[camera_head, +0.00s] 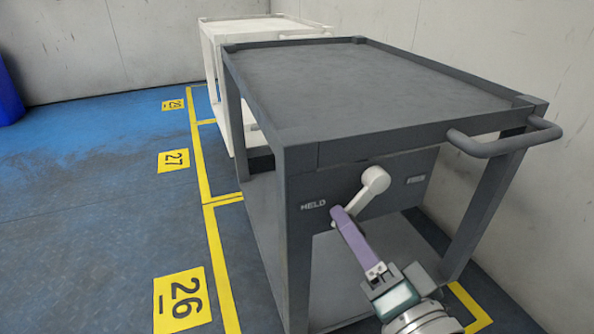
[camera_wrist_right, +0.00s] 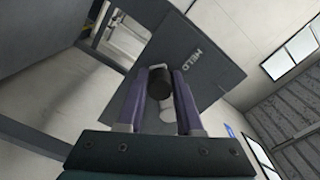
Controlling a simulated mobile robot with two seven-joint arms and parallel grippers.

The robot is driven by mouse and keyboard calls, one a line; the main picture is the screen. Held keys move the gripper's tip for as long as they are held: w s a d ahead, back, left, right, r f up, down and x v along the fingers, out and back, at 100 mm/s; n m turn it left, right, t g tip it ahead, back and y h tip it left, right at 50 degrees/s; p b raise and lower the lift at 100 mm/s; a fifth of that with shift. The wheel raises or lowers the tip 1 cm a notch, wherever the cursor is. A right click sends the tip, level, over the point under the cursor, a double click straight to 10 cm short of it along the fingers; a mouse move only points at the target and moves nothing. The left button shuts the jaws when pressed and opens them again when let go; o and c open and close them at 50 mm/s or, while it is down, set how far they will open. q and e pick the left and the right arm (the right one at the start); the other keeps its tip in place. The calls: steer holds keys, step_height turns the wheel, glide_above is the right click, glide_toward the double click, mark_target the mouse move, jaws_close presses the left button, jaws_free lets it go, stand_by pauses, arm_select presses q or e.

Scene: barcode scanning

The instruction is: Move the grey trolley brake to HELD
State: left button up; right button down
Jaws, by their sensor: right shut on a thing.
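The grey trolley (camera_head: 380,90) stands in front of me with a grey brake panel (camera_head: 340,190) on its near end. The panel reads HELD at its left, and a smaller, blurred label sits at its right. The white brake lever (camera_head: 372,184) slants from its round hub down and left, toward the HELD side. My right gripper (camera_head: 340,213), with purple fingers, is shut on the lever's end. In the right wrist view the fingers (camera_wrist_right: 163,84) are on either side of the lever's dark knob (camera_wrist_right: 158,85). My left gripper is not in view.
A white trolley (camera_head: 225,55) stands behind the grey one. The grey trolley's handle (camera_head: 505,140) sticks out at the right. Walls close off the back and right. Blue floor with yellow lines and number plates (camera_head: 182,300) is clear at the left.

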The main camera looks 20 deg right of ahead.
steer(key=c, duration=0.9)
jaws_free()
steer(key=shift+a+f, duration=0.1)
steer(key=shift+a, duration=0.05)
steer(key=o, duration=0.3)
steer(key=shift+a, duration=0.15)
steer(key=shift+s, duration=0.2)
steer(key=s+p, duration=0.2)
steer(key=s, duration=0.7)
steer(key=shift+s+d+p, duration=0.3)
steer(key=shift+p, duration=0.1)
